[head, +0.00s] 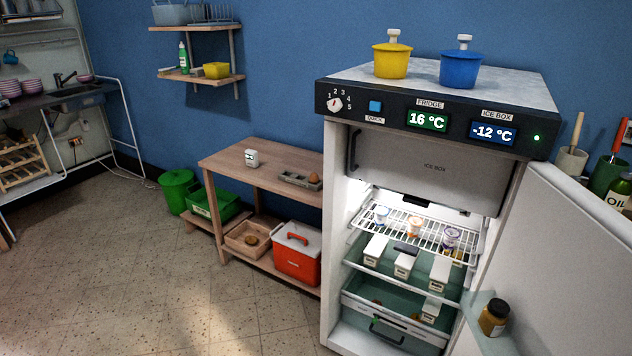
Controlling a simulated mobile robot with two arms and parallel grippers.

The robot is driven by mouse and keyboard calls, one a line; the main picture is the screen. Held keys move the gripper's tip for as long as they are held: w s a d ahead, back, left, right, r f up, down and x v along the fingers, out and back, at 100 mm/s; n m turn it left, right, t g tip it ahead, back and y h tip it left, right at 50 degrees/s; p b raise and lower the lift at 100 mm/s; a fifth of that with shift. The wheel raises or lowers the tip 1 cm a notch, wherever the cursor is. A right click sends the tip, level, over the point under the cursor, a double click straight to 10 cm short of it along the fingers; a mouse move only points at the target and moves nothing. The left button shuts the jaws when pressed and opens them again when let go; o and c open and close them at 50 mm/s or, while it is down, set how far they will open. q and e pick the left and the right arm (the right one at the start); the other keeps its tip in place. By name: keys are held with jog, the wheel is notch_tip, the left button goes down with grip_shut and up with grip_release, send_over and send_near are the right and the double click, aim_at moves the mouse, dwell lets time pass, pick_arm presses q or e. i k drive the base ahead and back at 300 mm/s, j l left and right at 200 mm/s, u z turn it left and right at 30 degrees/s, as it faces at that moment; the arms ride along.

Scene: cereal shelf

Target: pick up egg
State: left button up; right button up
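A brown egg (314,177) sits at the right end of a small grey egg tray (290,178). The tray lies on the top of a low wooden table (225,160), close to its right side by the fridge. The egg looks small from here, and its lower part is hidden by the tray. Neither of my grippers is in the head view.
An open fridge (430,170) stands right of the table, its door (575,230) swung out to the right. A white cup (252,157) stands left of the tray. A red cooler (297,255) and a wooden box (247,238) are below. The floor in front is clear.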

aim_at(314, 179)
jog(key=i+j+z, duration=0.35)
jog(key=i+j, duration=0.3)
jog(key=i, duration=0.1)
